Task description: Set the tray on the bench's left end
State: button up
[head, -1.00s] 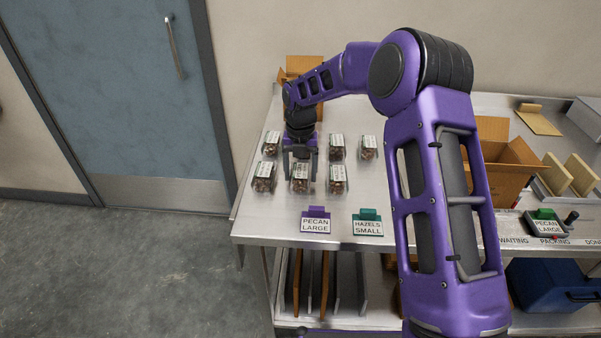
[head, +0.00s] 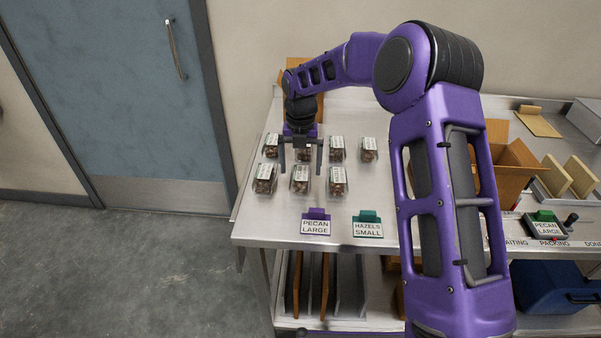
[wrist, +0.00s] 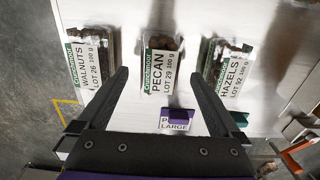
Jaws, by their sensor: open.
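Clear clamshell trays of nuts stand in two rows on the bench's left end. The middle front tray (head: 300,180) is labelled PECAN in the wrist view (wrist: 160,72). A WALNUTS tray (head: 265,180) stands to its left and a HAZELS tray (head: 337,181) to its right; both also show in the wrist view (wrist: 90,68) (wrist: 228,72). My gripper (head: 301,171) is open and empty. Its fingers hang above and behind the pecan tray, spread wider than it, and the tray looks clear of them. My gripper partly hides a back-row tray (head: 304,153).
A purple PECAN LARGE sign (head: 316,222) and a green HAZELS SMALL sign (head: 367,224) stand at the bench's front edge. Cardboard boxes stand behind my gripper (head: 299,75) and right of my arm (head: 515,165). Clear bench (head: 275,215) lies left of the signs.

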aim_at(301, 173)
notch_tip(301, 173, up, 9)
jog(key=shift+p, duration=0.35)
jog(key=shift+w, duration=0.1)
